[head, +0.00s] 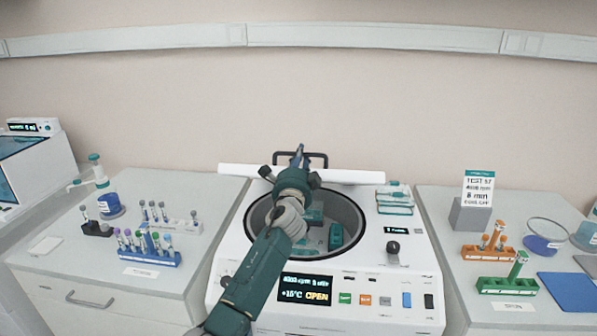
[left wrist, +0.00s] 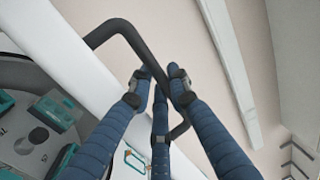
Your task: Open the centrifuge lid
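The white centrifuge (head: 410,265) stands in the middle, its round chamber uncovered, with green-teal buckets (head: 336,236) inside. Its display (head: 305,289) reads +15°C OPEN. The white lid (head: 345,175) is raised at the back of the machine, seen nearly edge-on in the head view. The dark lid handle (head: 320,157) juts from it and also shows in the left wrist view (left wrist: 110,31). My left gripper (head: 299,150) reaches across the chamber to the handle. In the left wrist view its blue fingers (left wrist: 160,82) close in around the handle bar. My right gripper is out of view.
Left bench holds tube racks (head: 150,256) and a bottle-top dispenser (head: 97,172). Right bench holds an orange rack (head: 486,252), a green rack (head: 507,286) and a blue mat (head: 568,291). The wall is behind the lid.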

